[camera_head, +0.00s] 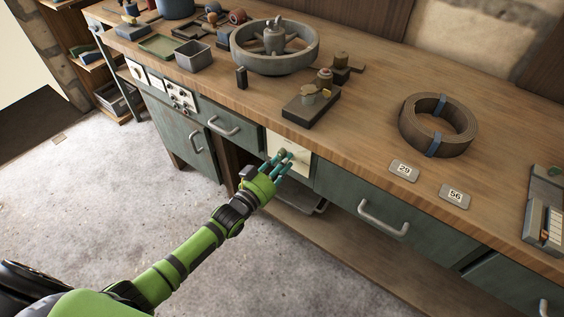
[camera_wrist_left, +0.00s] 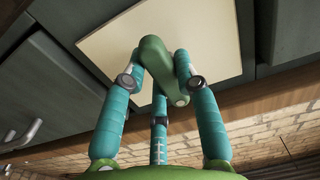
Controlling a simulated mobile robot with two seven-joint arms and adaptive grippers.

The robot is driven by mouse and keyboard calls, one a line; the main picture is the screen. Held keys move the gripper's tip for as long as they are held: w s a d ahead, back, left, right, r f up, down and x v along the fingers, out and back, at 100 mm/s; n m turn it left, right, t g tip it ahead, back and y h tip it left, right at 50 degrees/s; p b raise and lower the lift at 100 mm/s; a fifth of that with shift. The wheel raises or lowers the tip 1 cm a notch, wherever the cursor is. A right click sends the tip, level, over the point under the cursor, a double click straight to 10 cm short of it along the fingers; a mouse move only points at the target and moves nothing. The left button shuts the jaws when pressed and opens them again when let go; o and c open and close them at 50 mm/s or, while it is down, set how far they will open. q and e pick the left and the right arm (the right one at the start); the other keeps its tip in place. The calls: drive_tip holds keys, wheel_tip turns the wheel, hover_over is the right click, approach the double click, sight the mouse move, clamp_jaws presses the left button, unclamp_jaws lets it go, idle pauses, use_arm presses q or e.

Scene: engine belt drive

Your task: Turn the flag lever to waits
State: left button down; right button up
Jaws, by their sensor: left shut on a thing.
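The flag lever (camera_wrist_left: 152,58) is a rounded green bar in front of a cream plate (camera_wrist_left: 205,25) in the left wrist view. In the head view the cream plate (camera_head: 301,161) sits on the bench front between grey-green drawers. My left gripper (camera_head: 281,161) reaches up to this plate, and its teal fingers hide most of the lever there. In the left wrist view the fingers (camera_wrist_left: 160,80) close around the lever from both sides. I cannot read any marking on the plate. My right gripper is not in view.
Above the plate is the wooden bench top. It carries a dark block with brass parts (camera_head: 311,102), a spoked wheel (camera_head: 275,63), a coiled belt (camera_head: 466,122) and tags 29 (camera_head: 404,171) and 56 (camera_head: 455,196). A drawer handle (camera_head: 383,220) sticks out to the right. The floor in front is clear.

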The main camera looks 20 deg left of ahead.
use_arm(q)
drive_tip(key=shift+r, duration=0.1)
drive_tip(key=c, duration=0.9)
unclamp_jaws()
drive_tip(key=shift+c, duration=0.2)
drive_tip(key=v, duration=1.2)
